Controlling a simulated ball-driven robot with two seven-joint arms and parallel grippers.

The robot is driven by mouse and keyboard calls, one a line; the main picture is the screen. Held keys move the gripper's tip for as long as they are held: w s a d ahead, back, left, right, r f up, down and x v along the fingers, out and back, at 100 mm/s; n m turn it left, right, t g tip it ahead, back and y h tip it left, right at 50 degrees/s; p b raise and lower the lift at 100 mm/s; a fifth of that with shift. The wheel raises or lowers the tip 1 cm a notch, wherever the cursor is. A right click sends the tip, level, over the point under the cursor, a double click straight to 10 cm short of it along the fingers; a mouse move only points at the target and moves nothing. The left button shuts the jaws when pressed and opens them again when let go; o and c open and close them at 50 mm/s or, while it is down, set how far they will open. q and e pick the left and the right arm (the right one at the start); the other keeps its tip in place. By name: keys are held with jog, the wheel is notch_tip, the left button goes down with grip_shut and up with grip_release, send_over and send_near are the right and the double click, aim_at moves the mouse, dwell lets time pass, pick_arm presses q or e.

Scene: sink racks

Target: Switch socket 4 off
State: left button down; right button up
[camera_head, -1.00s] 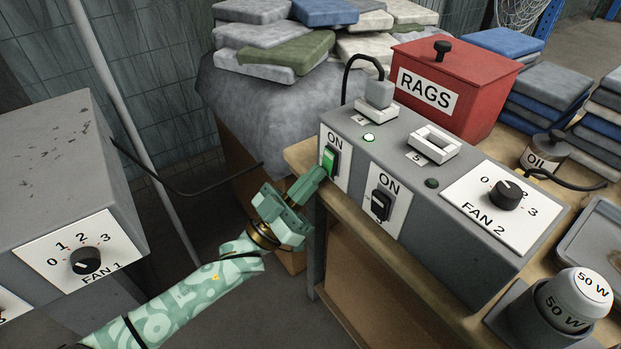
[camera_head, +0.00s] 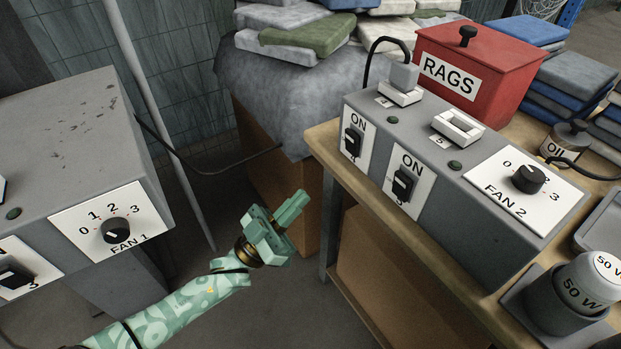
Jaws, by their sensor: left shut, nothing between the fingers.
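The grey socket box (camera_head: 447,228) stands on the wooden bench. Its left switch (camera_head: 352,142), under an ON label and marked 4, is black and unlit. The socket 4 lamp (camera_head: 391,120) on top is dark green and unlit. A grey plug (camera_head: 404,77) with a black cable sits in socket 4. My left gripper (camera_head: 297,203) is shut and empty, in free air in front of and below the box, apart from the switch. My right gripper is not in view.
Switch 5 (camera_head: 403,184) is beside switch 4, with empty socket 5 (camera_head: 458,127) above it. The FAN 2 dial (camera_head: 528,179) is at the right. A red RAGS box (camera_head: 500,75) stands behind. Another grey box with a FAN 1 dial (camera_head: 115,230) is at left.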

pick_arm(q)
jog(key=shift+s+a+f, duration=0.25)
jog(key=shift+a+f, duration=0.1)
jog(key=shift+f, duration=0.15)
jog(key=shift+s+a+f, duration=0.2)
jog(key=shift+a+f, duration=0.1)
jog(key=shift+f, duration=0.2)
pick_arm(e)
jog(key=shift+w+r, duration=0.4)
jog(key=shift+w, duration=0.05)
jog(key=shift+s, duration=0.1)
